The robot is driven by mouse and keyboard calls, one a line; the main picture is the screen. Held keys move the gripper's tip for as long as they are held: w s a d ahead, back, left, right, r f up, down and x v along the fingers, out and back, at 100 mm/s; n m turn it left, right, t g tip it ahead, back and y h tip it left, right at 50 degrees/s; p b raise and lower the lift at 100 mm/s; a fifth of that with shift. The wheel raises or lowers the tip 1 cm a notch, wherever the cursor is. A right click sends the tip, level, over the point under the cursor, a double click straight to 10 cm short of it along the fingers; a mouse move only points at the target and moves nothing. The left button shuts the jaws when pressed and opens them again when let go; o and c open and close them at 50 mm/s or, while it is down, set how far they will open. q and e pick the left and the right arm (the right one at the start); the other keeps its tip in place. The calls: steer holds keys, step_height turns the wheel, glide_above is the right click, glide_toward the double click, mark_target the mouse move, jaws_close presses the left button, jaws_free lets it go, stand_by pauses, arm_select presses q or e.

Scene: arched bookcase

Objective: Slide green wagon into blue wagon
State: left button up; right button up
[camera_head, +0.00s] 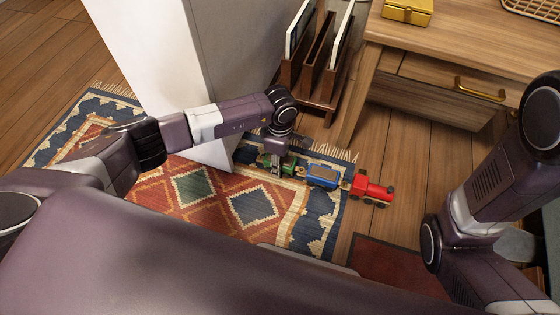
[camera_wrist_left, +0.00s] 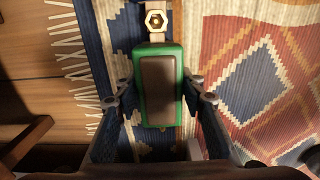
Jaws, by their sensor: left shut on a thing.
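The green wagon (camera_head: 289,164) stands on the patterned rug in the head view, partly hidden by my left gripper (camera_head: 276,163). In the left wrist view the green wagon (camera_wrist_left: 160,88), with a brown top, lies between the two fingers of my left gripper (camera_wrist_left: 161,96), which is shut on it. A wooden coupling piece with a gold hexagonal part (camera_wrist_left: 156,20) shows at its far end. The blue wagon (camera_head: 323,176) is just right of the green wagon, at the rug's edge. I cannot tell whether the two touch. My right gripper is not in view.
A red toy engine (camera_head: 371,189) stands right of the blue wagon. A wooden rack (camera_head: 318,65) and a wooden desk (camera_head: 455,50) are behind. A white panel (camera_head: 150,55) rises left of the wagons. Bare floor (camera_head: 400,150) lies beyond the engine.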

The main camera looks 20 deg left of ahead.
arm_select(q)
steer(key=shift+f, duration=0.3)
steer(key=o, duration=1.3)
step_height(320, 180, up, 12)
steer(key=shift+r, duration=0.1)
